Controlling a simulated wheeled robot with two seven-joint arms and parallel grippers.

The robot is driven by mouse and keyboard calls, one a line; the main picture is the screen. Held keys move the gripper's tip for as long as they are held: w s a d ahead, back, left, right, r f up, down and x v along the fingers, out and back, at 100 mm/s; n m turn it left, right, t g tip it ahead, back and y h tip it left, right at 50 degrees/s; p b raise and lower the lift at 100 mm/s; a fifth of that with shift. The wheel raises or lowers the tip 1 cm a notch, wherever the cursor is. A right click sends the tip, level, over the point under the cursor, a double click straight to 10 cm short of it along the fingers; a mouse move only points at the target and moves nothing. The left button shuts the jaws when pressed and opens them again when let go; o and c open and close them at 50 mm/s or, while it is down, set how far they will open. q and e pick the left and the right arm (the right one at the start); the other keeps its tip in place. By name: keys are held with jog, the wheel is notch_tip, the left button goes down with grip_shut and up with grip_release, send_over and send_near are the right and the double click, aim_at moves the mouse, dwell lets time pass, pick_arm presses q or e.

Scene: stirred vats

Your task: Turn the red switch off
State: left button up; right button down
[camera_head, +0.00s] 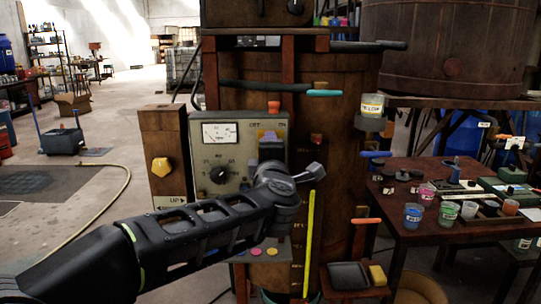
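A grey control panel (228,185) with a dial gauge and a round black knob is fixed to the front of the wooden vat (340,90). A small orange-red piece (273,106) stands at the panel's top right; I cannot tell if it is the red switch. My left arm reaches in from the lower left, and my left gripper (271,150) is in front of the panel's right side, below that piece. My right gripper is not in view.
A yellow knob (160,167) is on a wooden box left of the panel. A labelled jar (372,105) sits on a holder at the vat's right. A dark red table (420,232) with several cups stands at right. The floor at left is mostly open, with a hose.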

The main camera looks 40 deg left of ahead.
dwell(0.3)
pick_arm(q)
jog(key=o, duration=1.4)
jog(key=v, duration=0.8)
jog(key=shift+w, duration=0.1)
